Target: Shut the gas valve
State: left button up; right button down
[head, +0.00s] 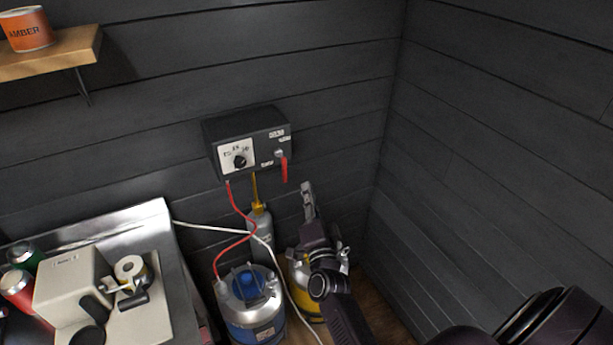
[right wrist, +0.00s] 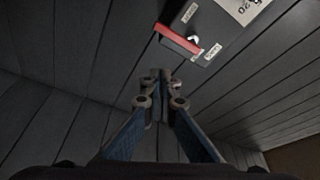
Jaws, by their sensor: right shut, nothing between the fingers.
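A dark control box (head: 246,142) hangs on the wall, with a round black dial on its white plate. A red lever (head: 284,169), which looks like the valve handle, sits at the box's right end and points down. It also shows in the right wrist view (right wrist: 178,40), on the box's dark face beside small labels. My right gripper (head: 307,190) points up, just right of and below the lever. Its fingers (right wrist: 160,78) are shut and empty, with a visible gap to the lever. My left gripper is not in view.
Below the box stand a grey bottle (head: 261,228) with a yellow pipe, a blue-topped keg (head: 248,300) and a yellow keg (head: 300,290). A red hose and a white cable hang there. A metal counter (head: 150,222) stands left. The right wall is bare.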

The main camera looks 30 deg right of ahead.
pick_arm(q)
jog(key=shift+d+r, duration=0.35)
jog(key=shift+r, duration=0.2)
pick_arm(e)
jog(key=v, duration=0.2)
jog(key=shift+s+d+r, duration=0.1)
jog(key=shift+s, duration=0.3)
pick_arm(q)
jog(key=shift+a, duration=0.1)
